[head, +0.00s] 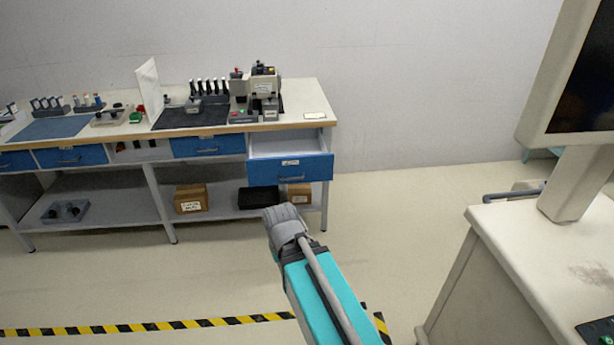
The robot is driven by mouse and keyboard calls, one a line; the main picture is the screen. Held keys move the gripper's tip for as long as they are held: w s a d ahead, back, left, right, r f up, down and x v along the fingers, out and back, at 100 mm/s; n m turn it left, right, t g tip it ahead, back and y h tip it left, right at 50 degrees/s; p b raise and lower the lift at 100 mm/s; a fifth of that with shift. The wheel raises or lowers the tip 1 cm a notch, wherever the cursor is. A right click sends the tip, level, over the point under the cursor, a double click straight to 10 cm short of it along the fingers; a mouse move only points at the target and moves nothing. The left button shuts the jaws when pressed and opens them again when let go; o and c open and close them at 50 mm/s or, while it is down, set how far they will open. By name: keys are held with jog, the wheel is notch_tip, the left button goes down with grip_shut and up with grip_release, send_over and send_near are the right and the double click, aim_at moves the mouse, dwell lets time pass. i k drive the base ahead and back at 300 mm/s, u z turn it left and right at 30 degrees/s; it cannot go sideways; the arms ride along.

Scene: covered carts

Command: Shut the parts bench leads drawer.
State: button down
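The parts bench (300,122) stands against the back wall with a row of blue-fronted drawers under its top. The rightmost drawer (290,170) is pulled out, and its pale inside shows behind the blue front. Its label is too small to read, so I cannot confirm it is the leads drawer. My turquoise arm reaches up from the bottom of the head view and ends in a grey joint, which appears below the open drawer. My gripper's fingers do not show.
Two closed blue drawers (208,146) (70,156) lie further left, with an open slot (137,146) between them. Cardboard boxes (190,198) sit on the lower shelf. A pale cart (540,255) with a monitor (575,75) stands at right. Floor before the bench looks clear.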

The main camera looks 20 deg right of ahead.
aim_at(288, 151)
jog(key=u, duration=0.05)
jog(key=i, duration=1)
